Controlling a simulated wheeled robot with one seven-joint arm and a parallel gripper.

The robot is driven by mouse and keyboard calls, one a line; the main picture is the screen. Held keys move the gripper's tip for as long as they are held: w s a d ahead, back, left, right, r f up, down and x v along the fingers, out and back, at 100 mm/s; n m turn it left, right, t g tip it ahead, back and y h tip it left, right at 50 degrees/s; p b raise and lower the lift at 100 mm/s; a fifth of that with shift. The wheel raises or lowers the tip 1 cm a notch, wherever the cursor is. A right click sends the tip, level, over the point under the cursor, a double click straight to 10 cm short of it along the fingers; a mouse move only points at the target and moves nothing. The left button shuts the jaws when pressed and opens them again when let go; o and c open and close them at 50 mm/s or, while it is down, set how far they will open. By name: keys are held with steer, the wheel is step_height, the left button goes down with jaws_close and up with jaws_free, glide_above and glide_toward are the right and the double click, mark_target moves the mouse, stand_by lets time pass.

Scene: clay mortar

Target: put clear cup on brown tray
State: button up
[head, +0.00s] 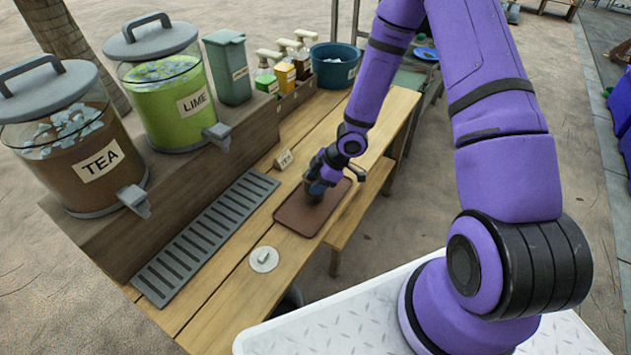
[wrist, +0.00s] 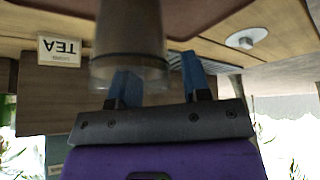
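The clear cup (wrist: 130,35) is large in the wrist view, upside down there like the rest of that view. Its mouth is toward my gripper and its base end runs up against the brown tray (wrist: 215,17); I cannot tell whether it touches. My gripper (wrist: 160,82) has its two blue fingers apart. The left finger overlaps the cup's rim and shows through it, and a gap lies between the cup and the right finger. In the head view my gripper (head: 318,183) is low over the far part of the brown tray (head: 298,217), hiding most of the cup.
A TEA dispenser (head: 75,135) and a LIME dispenser (head: 165,100) stand on a raised wooden shelf at left. The near table end is mostly clear.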

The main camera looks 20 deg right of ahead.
steer(key=s+d+r+m+t+h, duration=0.1)
steer(key=d+r+m+t+h, duration=0.2)
steer(key=r, duration=0.9)
steer(key=s+d+r+m+h, duration=0.1)
steer(key=d+r+m+h, duration=0.15)
steer(key=d+r, duration=0.6)
steer(key=s+d+r+m+t+h, duration=0.1)
steer(key=d+r+m+t+h, duration=0.15)
steer(key=r, duration=1.25)
steer(key=s+a+r+m, duration=0.2)
steer(key=s+r, duration=0.1)
steer(key=s, duration=0.4)
steer(key=s+a+r+m+g+y, duration=0.1)
steer(key=s+a+r+m, duration=0.2)
steer(key=s, duration=0.5)
steer(key=s+a+r+m+g+y, duration=0.1)
steer(key=s+a+r+m, duration=0.1)
steer(key=s+r, duration=0.3)
steer(key=s, duration=0.3)
steer(key=shift+s+a, duration=0.25)
steer(key=shift+a, duration=0.15)
